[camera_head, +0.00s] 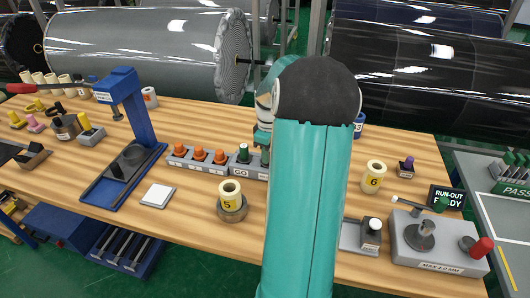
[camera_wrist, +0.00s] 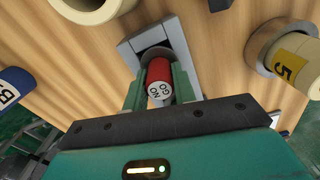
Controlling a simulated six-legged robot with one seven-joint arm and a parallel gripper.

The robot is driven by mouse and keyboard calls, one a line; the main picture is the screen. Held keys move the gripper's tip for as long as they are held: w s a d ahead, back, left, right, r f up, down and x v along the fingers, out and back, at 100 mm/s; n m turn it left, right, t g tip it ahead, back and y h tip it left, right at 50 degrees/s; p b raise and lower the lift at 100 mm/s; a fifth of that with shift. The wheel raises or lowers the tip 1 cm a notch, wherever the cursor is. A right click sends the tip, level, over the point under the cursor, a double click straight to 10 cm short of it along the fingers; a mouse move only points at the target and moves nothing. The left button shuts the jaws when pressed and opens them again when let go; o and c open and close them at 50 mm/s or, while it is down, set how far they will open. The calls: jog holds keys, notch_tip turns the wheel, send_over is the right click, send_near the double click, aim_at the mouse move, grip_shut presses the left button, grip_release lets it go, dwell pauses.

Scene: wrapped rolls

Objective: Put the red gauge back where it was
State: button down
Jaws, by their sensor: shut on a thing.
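The red gauge (camera_wrist: 159,73) is a short red cylinder with a pale end lettered in black, seen near the centre of the wrist view. My gripper (camera_wrist: 160,88) is shut on it, with a green finger on either side. Beyond the gauge is a grey holder (camera_wrist: 181,43) with a dark round part; I cannot tell whether the gauge is seated in it or above it. In the head view my arm hides the gripper and the gauge. A grey rack (camera_head: 208,168) marked GO, with orange-topped and green-topped pieces, runs up to the arm's left side.
A roll marked 5 (camera_head: 231,194) stands in a round base left of the arm; it also shows in the wrist view (camera_wrist: 290,62). A roll marked 6 (camera_head: 374,176) and a grey fixture (camera_head: 440,253) are at the right. A blue press (camera_head: 136,115) stands left.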

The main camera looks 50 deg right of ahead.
jog(key=shift+s+r, duration=0.15)
jog(key=shift+s, duration=0.05)
jog(key=shift+w+d+f, duration=0.1)
jog(key=shift+w+f, duration=0.05)
jog(key=shift+f, duration=0.05)
jog(key=c, duration=1.1)
grip_release()
jog(key=shift+f, duration=0.1)
jog(key=shift+c, duration=0.2)
